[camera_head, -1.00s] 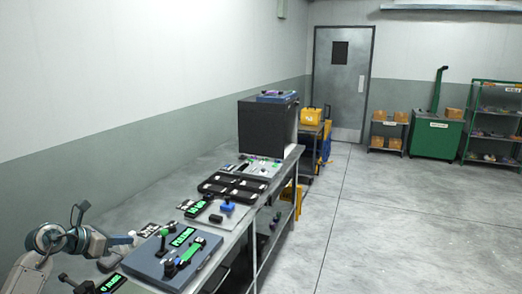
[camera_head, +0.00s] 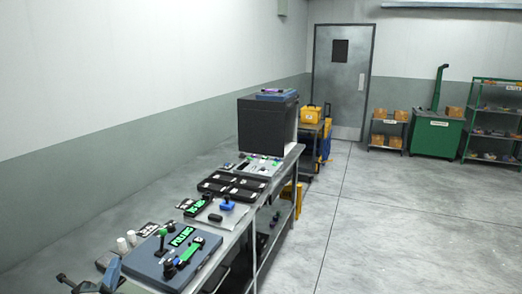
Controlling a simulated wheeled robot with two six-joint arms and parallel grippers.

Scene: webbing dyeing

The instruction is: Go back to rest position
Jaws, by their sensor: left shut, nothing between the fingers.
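A blue-grey board (camera_head: 205,262) with green labelled strips and dark knobs lies on the bench to the right of the tip. Two small white cylinders (camera_head: 122,244) stand beyond the tip. My right gripper is not in view.
Dark trays (camera_head: 232,187) and a large black box (camera_head: 262,127) stand farther along the bench. A yellow case (camera_head: 311,115) is on a cart behind it. A green cabinet (camera_head: 436,137) and shelves (camera_head: 494,120) stand at the back right. The floor on the right is clear.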

